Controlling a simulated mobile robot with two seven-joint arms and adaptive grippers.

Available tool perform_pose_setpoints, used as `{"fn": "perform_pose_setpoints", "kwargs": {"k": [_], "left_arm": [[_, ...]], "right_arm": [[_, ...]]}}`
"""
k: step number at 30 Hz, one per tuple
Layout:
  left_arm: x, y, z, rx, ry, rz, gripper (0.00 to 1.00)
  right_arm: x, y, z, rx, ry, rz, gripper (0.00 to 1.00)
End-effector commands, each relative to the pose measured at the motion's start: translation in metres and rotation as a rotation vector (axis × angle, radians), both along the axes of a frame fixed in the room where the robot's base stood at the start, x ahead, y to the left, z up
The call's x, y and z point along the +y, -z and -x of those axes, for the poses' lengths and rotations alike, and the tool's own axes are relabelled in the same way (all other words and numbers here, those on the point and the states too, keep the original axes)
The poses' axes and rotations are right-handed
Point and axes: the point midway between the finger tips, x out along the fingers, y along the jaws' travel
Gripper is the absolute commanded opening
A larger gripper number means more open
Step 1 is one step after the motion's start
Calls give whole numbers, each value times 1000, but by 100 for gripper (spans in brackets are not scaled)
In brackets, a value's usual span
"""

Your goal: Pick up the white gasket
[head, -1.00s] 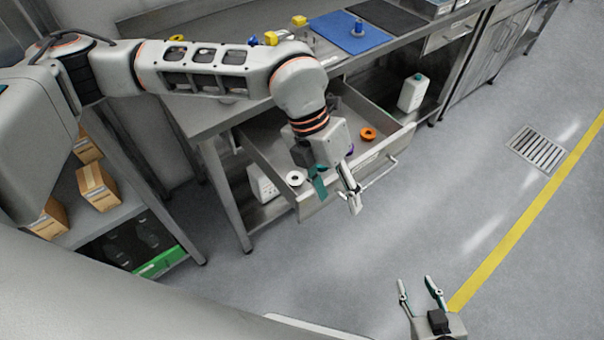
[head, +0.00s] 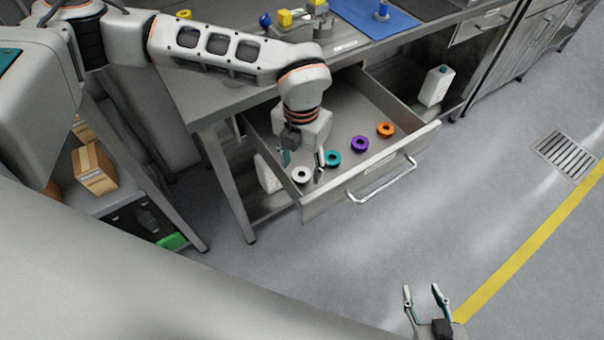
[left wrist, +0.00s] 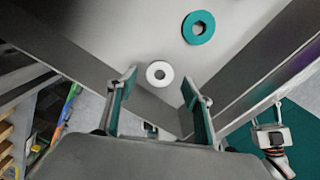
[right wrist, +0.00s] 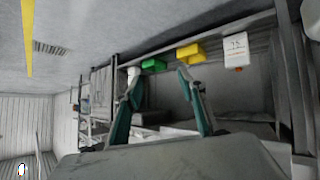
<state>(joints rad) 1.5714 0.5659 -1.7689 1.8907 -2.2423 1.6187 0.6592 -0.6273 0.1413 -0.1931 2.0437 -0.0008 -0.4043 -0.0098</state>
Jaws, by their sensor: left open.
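The white gasket (head: 301,181) is a small ring lying in the front left corner of the open drawer (head: 350,120). My left gripper (head: 302,165) is open and points down over that corner. In the left wrist view the white gasket (left wrist: 159,64) shows just beyond the fingertips, between their lines, with nothing held. A teal gasket (left wrist: 186,28) lies farther away and to its right; it also shows in the head view (head: 332,164), close to one finger. My right gripper (head: 421,290) is open and empty above the floor, far from the drawer.
A purple gasket (head: 360,151) and an orange gasket (head: 385,136) lie farther right in the drawer. The drawer's front wall and handle (head: 385,185) stand close to my left gripper. The worktop (head: 220,95) overhangs behind. The floor at right is clear.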

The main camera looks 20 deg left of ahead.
Motion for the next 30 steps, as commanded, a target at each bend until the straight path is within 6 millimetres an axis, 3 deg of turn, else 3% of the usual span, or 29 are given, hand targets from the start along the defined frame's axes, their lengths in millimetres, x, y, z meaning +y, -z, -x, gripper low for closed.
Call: {"fn": "perform_pose_setpoints", "kwargs": {"k": [3,11,15,30], "left_arm": [[0,19,1,4,0,0,51],[0,20,0,0,0,0,51],[0,20,0,0,0,0,16],[0,13,-1,-1,0,1,16]], "right_arm": [[0,3,-1,0,-1,3,40],[-1,-5,-9,-19,-1,3,40],[-1,-6,-9,-20,0,2,40],[-2,0,-5,-7,1,4,40]]}}
